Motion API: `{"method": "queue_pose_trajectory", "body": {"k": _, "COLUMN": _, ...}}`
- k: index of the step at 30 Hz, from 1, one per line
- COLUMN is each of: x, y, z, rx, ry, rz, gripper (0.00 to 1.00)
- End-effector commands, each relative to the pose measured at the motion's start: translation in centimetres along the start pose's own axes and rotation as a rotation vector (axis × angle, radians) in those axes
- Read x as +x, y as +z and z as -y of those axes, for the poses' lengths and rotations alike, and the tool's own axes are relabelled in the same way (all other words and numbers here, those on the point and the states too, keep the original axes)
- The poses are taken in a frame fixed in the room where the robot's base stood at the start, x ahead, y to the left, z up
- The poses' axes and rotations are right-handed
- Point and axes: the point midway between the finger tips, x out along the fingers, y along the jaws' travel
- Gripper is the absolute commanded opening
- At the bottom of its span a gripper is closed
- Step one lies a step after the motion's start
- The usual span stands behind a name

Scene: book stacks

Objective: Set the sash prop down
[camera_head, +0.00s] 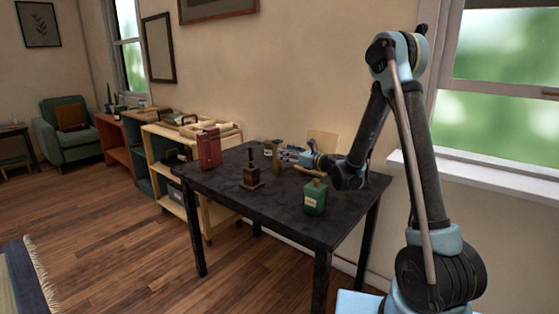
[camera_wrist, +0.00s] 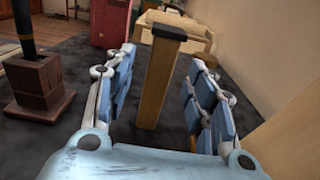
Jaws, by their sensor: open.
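The sash prop, which I take to be the wooden post with a dark cap (camera_wrist: 158,82), stands upright between my gripper's fingers in the wrist view. Its foot appears to rest on the dark table (camera_head: 235,190). My gripper (camera_wrist: 160,95) is open around it, with a gap between the post and each blue finger pad. In the head view my gripper (camera_head: 290,154) is low over the back part of the table, and the post is too small there to make out clearly.
A dark post in a brown block base (camera_head: 251,178) stands left of my gripper. A red case (camera_head: 209,148) is at the table's left end, a green canister (camera_head: 314,198) near the front edge. A pale wooden board (camera_head: 323,141) is behind my gripper. The front middle tabletop is clear.

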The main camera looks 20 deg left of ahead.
Motion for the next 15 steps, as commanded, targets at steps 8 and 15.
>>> {"method": "queue_pose_trajectory", "body": {"k": 8, "x": 1.4, "y": 0.1, "z": 0.0, "rx": 0.0, "ry": 0.001, "rz": 0.0, "gripper": 0.5}}
{"method": "queue_pose_trajectory", "body": {"k": 15, "x": 4.6, "y": 0.2, "z": 0.0, "rx": 0.0, "ry": 0.001, "rz": 0.0, "gripper": 0.5}}
